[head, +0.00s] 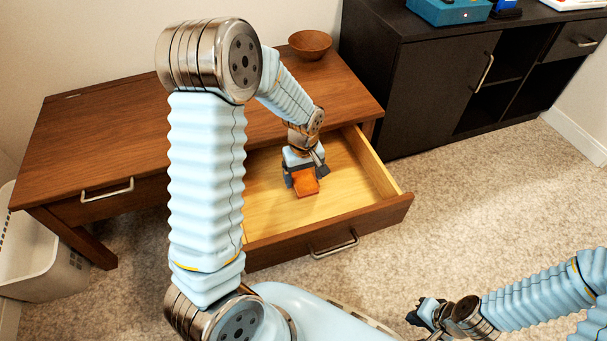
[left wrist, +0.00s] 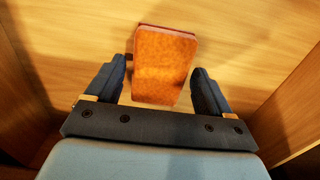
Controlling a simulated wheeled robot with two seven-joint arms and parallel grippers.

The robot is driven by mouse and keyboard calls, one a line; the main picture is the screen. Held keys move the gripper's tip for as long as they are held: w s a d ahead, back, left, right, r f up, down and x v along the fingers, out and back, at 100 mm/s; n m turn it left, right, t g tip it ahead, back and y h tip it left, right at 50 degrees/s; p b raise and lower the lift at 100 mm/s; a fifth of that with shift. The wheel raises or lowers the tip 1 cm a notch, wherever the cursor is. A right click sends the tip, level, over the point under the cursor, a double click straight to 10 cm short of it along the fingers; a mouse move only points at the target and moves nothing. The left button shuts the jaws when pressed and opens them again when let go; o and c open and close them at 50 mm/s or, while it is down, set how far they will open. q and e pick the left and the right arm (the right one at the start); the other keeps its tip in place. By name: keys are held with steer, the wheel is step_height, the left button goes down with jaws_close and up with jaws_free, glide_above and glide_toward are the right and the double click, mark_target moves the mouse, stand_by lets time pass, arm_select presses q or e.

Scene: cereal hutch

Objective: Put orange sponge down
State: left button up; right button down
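The orange sponge (head: 306,187) is inside the open desk drawer (head: 262,222), low over or on its pale wooden bottom; contact is hard to tell. In the left wrist view the sponge (left wrist: 165,65) is a flat block extending beyond the fingertips. My left gripper (head: 305,177) is down in the drawer with its fingers on both sides of the sponge. In the left wrist view the fingers of this gripper (left wrist: 158,78) stand apart, with a narrow gap at the left finger. My right gripper (head: 426,314) is low at the lower right, away from the drawer; its finger opening is unclear.
A brown bowl (head: 310,44) stands on the desk top (head: 110,135). A dark cabinet (head: 430,90) stands to the right, with a blue box (head: 448,10) on it. A white basket (head: 45,255) is at the left. The drawer bottom around the sponge is bare.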

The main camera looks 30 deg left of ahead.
mark_target(304, 178)
arm_select(q)
steer(key=shift+o, duration=0.2)
steer(key=shift+r, duration=0.55)
step_height(304, 178, up, 11)
steer(key=p, duration=0.2)
steer(key=shift+r, duration=0.15)
steer(key=shift+c, duration=0.3)
stand_by(0.5)
